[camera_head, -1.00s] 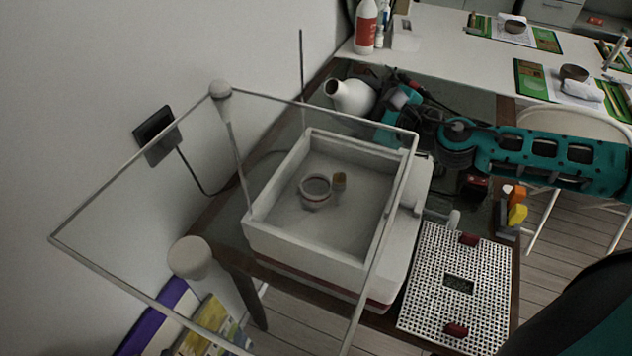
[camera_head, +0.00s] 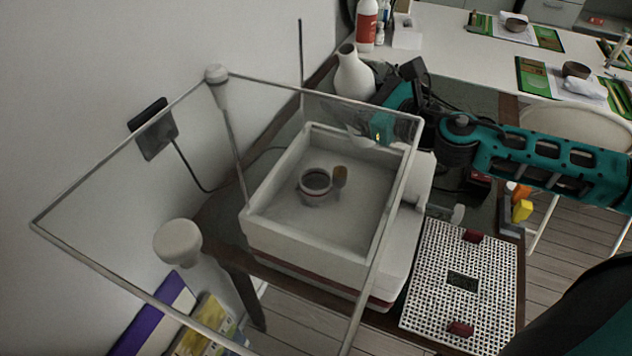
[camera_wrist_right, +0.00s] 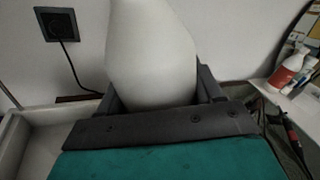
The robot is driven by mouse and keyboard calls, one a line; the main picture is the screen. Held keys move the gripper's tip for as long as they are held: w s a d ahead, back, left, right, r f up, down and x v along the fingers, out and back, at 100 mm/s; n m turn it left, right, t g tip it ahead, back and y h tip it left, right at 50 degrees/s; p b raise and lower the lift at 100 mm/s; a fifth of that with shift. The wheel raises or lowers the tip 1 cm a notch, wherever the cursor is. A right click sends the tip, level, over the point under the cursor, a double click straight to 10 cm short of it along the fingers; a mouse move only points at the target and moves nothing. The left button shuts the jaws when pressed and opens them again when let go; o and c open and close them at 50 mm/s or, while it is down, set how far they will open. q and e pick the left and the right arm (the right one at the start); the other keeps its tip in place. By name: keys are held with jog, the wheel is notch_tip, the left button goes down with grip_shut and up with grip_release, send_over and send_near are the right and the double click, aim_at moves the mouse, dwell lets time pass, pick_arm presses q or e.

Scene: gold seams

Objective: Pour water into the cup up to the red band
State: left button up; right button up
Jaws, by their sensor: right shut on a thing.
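The cup (camera_head: 315,183) is small, with a dark inside and a reddish band. It stands in the white basin (camera_head: 262,232), beside a small brown piece (camera_head: 340,176). The white bottle-shaped jug (camera_head: 353,74) is upright behind the basin, its narrow neck at the top. My right gripper (camera_head: 375,112) is shut on the jug, partly hidden behind the clear pane and its frame. In the right wrist view the jug's white body (camera_wrist_right: 152,55) stands between the dark fingers. The water level in the cup cannot be made out. My left gripper is not in view.
A perforated white plate (camera_head: 462,280) with two dark red knobs lies to the right. A red-and-white bottle (camera_head: 366,25) and a white table (camera_head: 460,50) are behind. A wall socket (camera_head: 152,128) has a cable.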

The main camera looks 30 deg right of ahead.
jog(key=m, duration=0.1)
jog(key=m+b, duration=0.1)
jog(key=m, duration=0.1)
jog(key=shift+a+m, duration=0.25)
jog(key=shift+m, duration=0.05)
